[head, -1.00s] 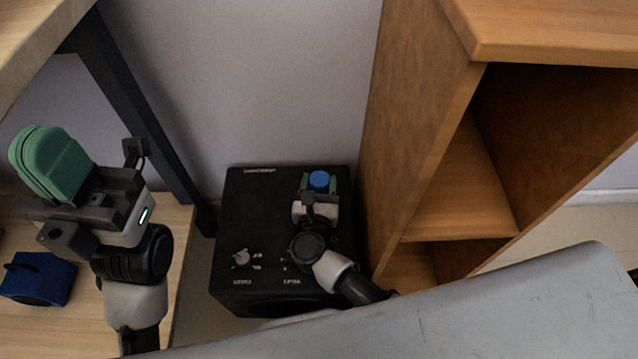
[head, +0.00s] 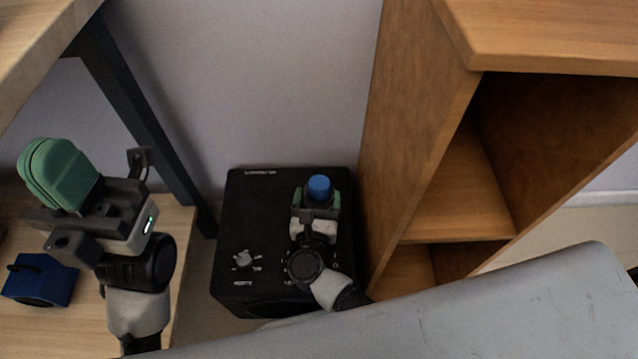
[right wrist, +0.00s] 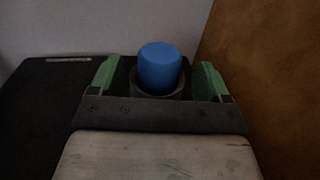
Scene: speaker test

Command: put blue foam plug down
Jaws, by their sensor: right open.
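The blue foam plug (head: 319,188) is upright over the right part of the black speaker box (head: 240,215). My right gripper (head: 317,200) is around it, with one green finger on each side. In the right wrist view the blue plug (right wrist: 159,68) stands in a dark grey ring (right wrist: 158,92), with a gap between it and each finger of the open right gripper (right wrist: 159,80). The plug's lower end is hidden. My left gripper (head: 62,175) is raised at the left, away from the speaker; its green fingers overlap in view, so their opening is unclear.
A wooden shelf unit (head: 415,140) stands close to the speaker's right side. A dark table leg (head: 140,120) is at its left. A blue object (head: 40,280) lies on the wooden surface (head: 180,235) at lower left. A grey surface (head: 500,310) crosses the front.

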